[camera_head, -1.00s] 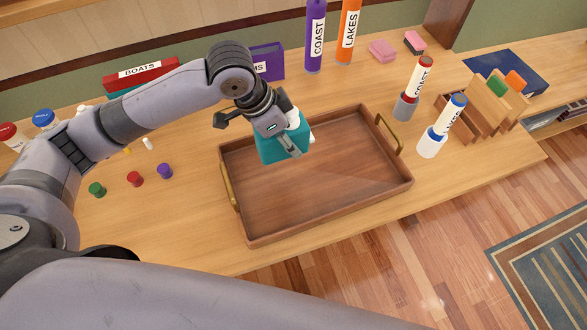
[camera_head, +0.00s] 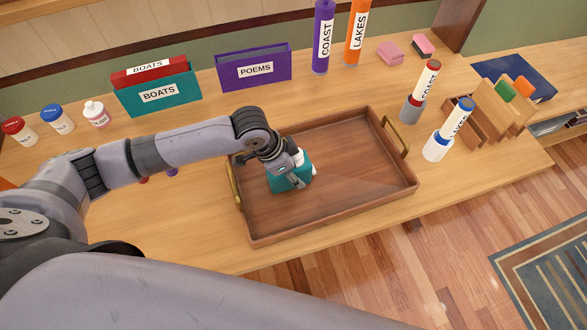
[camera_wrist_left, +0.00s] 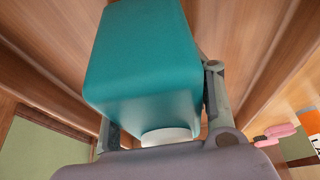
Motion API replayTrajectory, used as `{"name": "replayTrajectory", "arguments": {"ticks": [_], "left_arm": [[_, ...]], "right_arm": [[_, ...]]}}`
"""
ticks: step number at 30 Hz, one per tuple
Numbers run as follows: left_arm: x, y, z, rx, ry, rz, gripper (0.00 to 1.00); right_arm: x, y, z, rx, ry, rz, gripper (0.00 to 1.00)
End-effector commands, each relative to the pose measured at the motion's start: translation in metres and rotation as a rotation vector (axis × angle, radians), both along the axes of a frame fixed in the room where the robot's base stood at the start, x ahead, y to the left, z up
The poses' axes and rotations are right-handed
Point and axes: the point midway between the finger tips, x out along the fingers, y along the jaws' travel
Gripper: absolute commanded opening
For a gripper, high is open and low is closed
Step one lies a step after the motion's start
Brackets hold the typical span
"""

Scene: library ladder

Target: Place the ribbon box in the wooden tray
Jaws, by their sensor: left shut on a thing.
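The ribbon box looks like a teal box (camera_head: 287,182) with a white part on it. My left gripper (camera_head: 298,172) is shut on it, inside the left part of the wooden tray (camera_head: 345,190). The tray is brown with brass handles. In the left wrist view the teal box (camera_wrist_left: 145,60) sits between the two fingers (camera_wrist_left: 160,105), with brown wood around it. I cannot tell whether the box touches the tray floor. My right gripper is not in view.
A teal BOATS holder (camera_head: 160,92) and a purple POEMS holder (camera_head: 255,70) stand behind the tray. Two labelled tubes in cups, one a white cup (camera_head: 437,147), stand at its right. Most of the tray's middle and right is bare.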

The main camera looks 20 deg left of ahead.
Motion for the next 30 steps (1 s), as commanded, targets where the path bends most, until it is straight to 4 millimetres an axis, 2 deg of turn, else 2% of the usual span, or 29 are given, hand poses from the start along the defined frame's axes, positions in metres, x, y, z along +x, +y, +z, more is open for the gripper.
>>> {"name": "replayTrajectory", "arguments": {"ticks": [6, 7, 15, 25, 30], "left_arm": [[0.000, 0.000, -0.002, 0.000, 0.000, 0.001, 0.09], [0.000, 0.000, -0.002, 0.000, 0.000, 0.001, 0.50], [0.000, 0.000, -0.002, 0.000, 0.000, 0.001, 0.68], [0.001, 0.000, 0.000, 0.000, -0.001, 0.000, 0.68], [-0.002, 0.007, 0.019, 0.001, -0.004, 0.002, 0.68]], "right_arm": [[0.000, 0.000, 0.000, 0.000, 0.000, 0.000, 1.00], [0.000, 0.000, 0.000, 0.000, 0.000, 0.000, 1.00], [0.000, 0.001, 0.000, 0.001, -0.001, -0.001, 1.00], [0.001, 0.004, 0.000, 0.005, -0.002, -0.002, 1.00], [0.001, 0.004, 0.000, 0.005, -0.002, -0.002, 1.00]]}}
